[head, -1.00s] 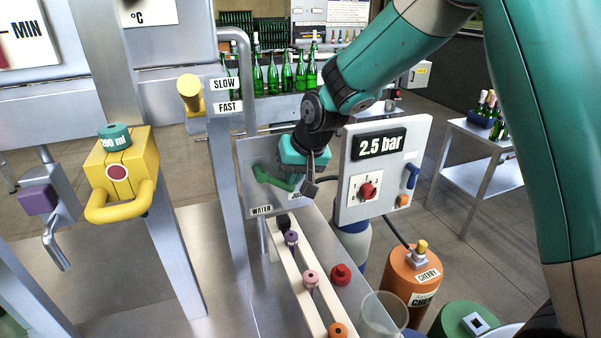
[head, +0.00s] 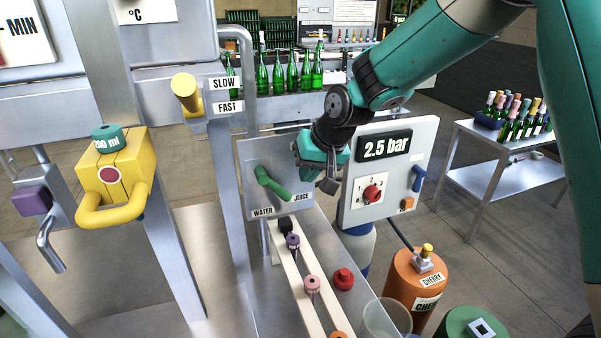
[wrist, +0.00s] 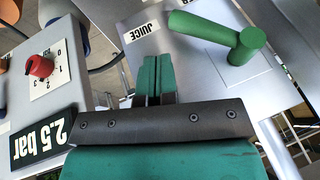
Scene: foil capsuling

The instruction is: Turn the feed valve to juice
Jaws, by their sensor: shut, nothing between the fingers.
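The feed valve is a green lever (head: 272,184) on a grey plate (head: 256,157), with a WATER label (head: 263,212) at lower left and a JUICE label (head: 301,198) at lower right. The lever's free end points down and right, toward JUICE. In the wrist view the lever (wrist: 205,28) points toward the JUICE label (wrist: 141,32). My gripper (head: 329,184) is to the right of the lever, apart from it, beside the pressure panel. In the wrist view its green fingers (wrist: 156,75) are together and empty.
The 2.5 bar panel (head: 406,190) with a red knob (head: 372,194) stands close right of my gripper. Below is a rail (head: 300,292) with coloured stoppers. An orange CHERRY cylinder (head: 407,280) stands lower right. Green bottles (head: 292,75) stand behind.

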